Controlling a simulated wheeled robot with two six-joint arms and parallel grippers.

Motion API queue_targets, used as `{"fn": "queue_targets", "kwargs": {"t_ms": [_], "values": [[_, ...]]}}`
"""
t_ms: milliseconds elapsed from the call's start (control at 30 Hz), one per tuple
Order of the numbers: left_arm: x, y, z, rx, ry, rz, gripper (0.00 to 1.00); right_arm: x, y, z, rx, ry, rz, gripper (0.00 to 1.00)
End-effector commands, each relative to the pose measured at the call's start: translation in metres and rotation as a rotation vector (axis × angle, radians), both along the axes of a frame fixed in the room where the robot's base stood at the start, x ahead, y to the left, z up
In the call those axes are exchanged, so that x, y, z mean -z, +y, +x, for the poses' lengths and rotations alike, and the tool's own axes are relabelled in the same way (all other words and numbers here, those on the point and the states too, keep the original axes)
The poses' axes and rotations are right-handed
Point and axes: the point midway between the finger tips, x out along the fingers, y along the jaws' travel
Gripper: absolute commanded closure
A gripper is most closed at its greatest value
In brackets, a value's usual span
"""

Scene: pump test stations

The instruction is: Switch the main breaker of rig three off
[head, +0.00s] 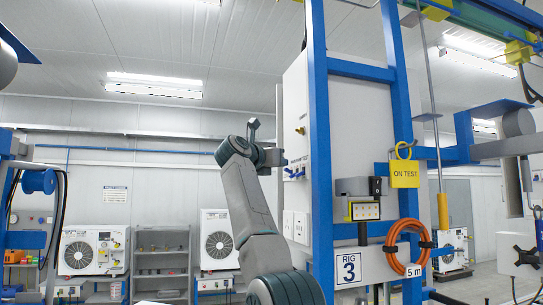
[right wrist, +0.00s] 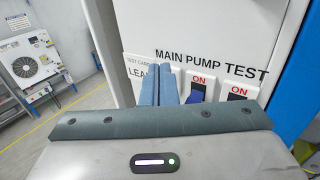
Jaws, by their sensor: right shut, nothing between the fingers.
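The rig three control panel (head: 299,120) is a pale box on the blue frame, with a row of small blue switches (head: 295,171) on its face. My right gripper (head: 284,158) is at this face, just above the switches. In the right wrist view, its fingers (right wrist: 166,78) are shut and empty, in front of the panel under the word MAIN. They hide the place where the main breaker would be, so I cannot see its position. To their right, a blue switch (right wrist: 197,93) and another switch (right wrist: 237,95) show under ON labels. I cannot tell whether the fingers touch anything.
The blue rig post (head: 319,130) stands right of the panel. A yellow ON TEST tag (head: 404,174), an orange hose coil (head: 406,248) and the RIG 3 sign (head: 352,267) are on the rig. A white fan unit (head: 220,238) stands at the back wall.

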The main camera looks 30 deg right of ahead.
Motion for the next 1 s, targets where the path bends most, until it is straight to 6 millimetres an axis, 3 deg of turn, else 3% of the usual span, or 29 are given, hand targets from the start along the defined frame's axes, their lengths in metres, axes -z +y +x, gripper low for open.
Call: {"fn": "queue_targets", "kwargs": {"t_ms": [133, 533, 1000], "values": [[-0.009, -0.009, 0.015, -0.002, -0.021, -0.010, 1.00, -0.002, -0.012, 0.005, 0.000, -0.001, 0.000, 1.00], [-0.004, -0.001, -0.008, -0.001, 0.009, -0.001, 1.00, 0.007, -0.018, 0.007, -0.001, -0.001, -0.001, 1.00], [0.006, -0.001, 0.000, -0.001, 0.000, -0.001, 1.00, 0.022, -0.018, 0.007, 0.000, 0.001, 0.001, 1.00]]}}
